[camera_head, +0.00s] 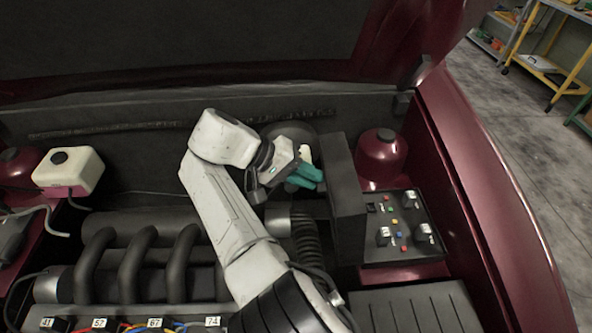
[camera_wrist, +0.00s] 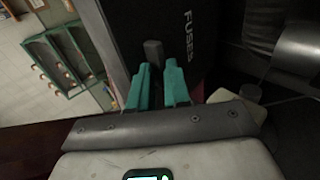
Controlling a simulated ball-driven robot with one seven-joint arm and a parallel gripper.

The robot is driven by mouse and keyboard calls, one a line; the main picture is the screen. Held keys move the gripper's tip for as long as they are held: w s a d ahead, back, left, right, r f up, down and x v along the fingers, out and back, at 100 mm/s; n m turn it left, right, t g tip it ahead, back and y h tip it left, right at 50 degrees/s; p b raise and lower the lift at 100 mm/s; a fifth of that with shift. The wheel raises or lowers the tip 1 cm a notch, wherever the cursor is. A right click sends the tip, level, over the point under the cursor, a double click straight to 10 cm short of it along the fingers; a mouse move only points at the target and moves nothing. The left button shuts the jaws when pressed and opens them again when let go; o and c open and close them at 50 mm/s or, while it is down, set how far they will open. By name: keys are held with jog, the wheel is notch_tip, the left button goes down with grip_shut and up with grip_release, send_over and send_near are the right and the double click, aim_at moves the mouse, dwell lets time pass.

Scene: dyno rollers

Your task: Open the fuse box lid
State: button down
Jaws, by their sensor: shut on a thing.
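The fuse box (camera_head: 402,250) sits at the right of the engine bay, its fuses and coloured buttons exposed. Its dark lid (camera_head: 347,190) stands roughly upright along the box's left side. In the wrist view the lid (camera_wrist: 183,75) shows the word FUSES and a small grey tab (camera_wrist: 153,48). My gripper (camera_head: 306,177) is left of the lid, its teal fingers pointing toward it. In the wrist view my gripper (camera_wrist: 158,72) is shut on the tab, one finger on each side. The tab is hidden in the head view.
A dark red dome (camera_head: 381,155) stands behind the fuse box. Thick dark pipes (camera_head: 140,265) and a ribbed hose (camera_head: 306,240) lie left of the lid. A white reservoir (camera_head: 69,170) is at the far left. The car's red side panel (camera_head: 490,190) bounds the right.

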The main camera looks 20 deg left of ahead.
jog(key=shift+d+f, duration=0.35)
jog(key=shift+f, duration=0.25)
jog(key=shift+d+f, duration=0.3)
jog(key=shift+f, duration=0.3)
jog(key=c, duration=1.5)
grip_release()
jog(key=o, duration=0.3)
jog(key=shift+w+d, duration=0.15)
jog(key=shift+d, duration=0.05)
jog(key=shift+o, duration=0.2)
jog(key=b+v, duration=0.3)
jog(key=v, duration=0.9)
jog(key=shift+w+r+b, duration=0.35)
jog(key=shift+r+b, duration=0.05)
jog(key=shift+a, duration=0.1)
